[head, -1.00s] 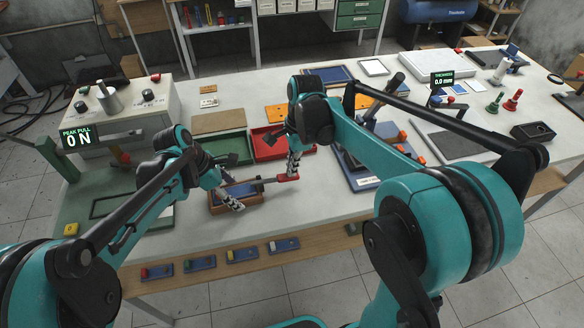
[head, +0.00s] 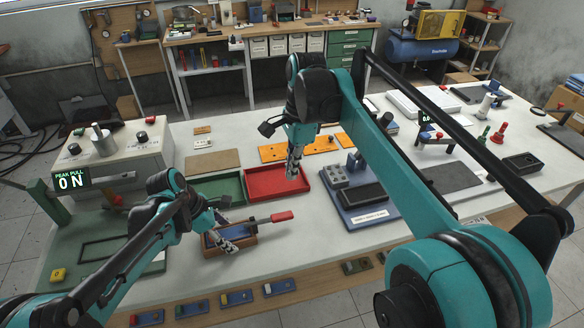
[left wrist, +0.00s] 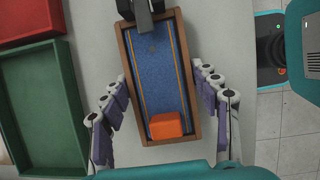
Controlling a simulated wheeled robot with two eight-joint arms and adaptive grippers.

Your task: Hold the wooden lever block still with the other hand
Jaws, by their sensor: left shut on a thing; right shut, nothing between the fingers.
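The wooden lever block (head: 213,250) sits near the table's front edge, with a wooden rim and a blue top. A lever with a red handle (head: 282,216) sticks out to its right. In the left wrist view the block (left wrist: 152,70) carries an orange piece (left wrist: 166,124) on its blue top, and a dark part (left wrist: 145,8) shows at its far end. My left gripper (head: 230,238) is shut on the block, its purple-padded fingers (left wrist: 163,92) on either long side. My right gripper (head: 293,172) is shut and empty over the red tray, apart from the red handle.
A green tray (head: 238,188) and a red tray (head: 305,186) lie behind the block. A blue fixture board (head: 368,218) stands to the right. The peak pull tester (head: 135,150), reading 0 N, is at the left. Bare table lies right of the red handle.

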